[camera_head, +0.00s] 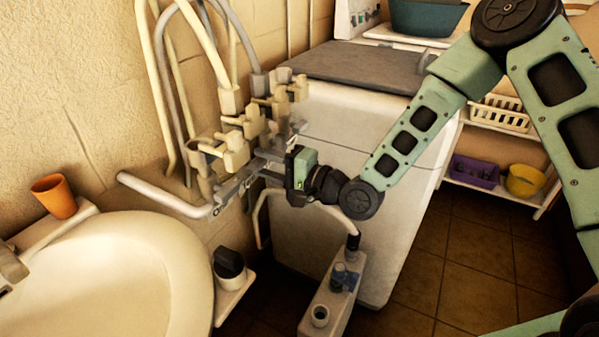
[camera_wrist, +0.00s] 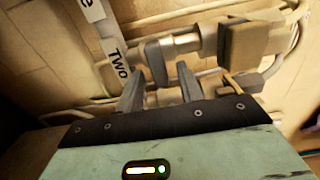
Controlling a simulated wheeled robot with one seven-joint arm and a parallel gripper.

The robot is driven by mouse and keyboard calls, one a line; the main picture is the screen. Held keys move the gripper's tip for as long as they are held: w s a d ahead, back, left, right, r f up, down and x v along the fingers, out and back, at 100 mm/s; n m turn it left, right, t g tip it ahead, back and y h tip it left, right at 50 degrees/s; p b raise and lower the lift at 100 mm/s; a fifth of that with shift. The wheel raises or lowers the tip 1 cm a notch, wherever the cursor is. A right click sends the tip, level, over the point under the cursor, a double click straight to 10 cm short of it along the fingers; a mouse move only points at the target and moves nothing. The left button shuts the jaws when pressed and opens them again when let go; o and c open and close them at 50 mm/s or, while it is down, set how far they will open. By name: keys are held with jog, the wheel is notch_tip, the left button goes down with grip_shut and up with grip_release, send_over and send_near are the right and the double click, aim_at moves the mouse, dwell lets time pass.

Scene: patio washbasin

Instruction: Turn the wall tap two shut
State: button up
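In the wrist view, the label "Two" (camera_wrist: 117,62) hangs on a white strip beside a tap. The tap's grey lever handle (camera_wrist: 156,63) sticks out from its pipe body. My gripper (camera_wrist: 161,70) is open, its two grey fingers on either side of the handle's lower end, with gaps visible. I cannot tell how deep the handle sits between them. In the head view, my gripper (camera_head: 240,186) reaches left to the row of cream wall taps (camera_head: 236,152), just below them. Which of these is tap two cannot be told there.
A white washbasin (camera_head: 110,275) stands at left with an orange cup (camera_head: 54,196) on its rim. A pale bent pipe (camera_head: 165,196) juts out beside the taps. A white washing machine (camera_head: 335,140) stands close behind my gripper. Hoses rise up the wall.

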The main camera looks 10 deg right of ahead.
jog(key=p+v, duration=0.4)
jog(key=v, duration=1.3)
jog(key=shift+p, duration=0.35)
jog(key=shift+s+d, duration=0.15)
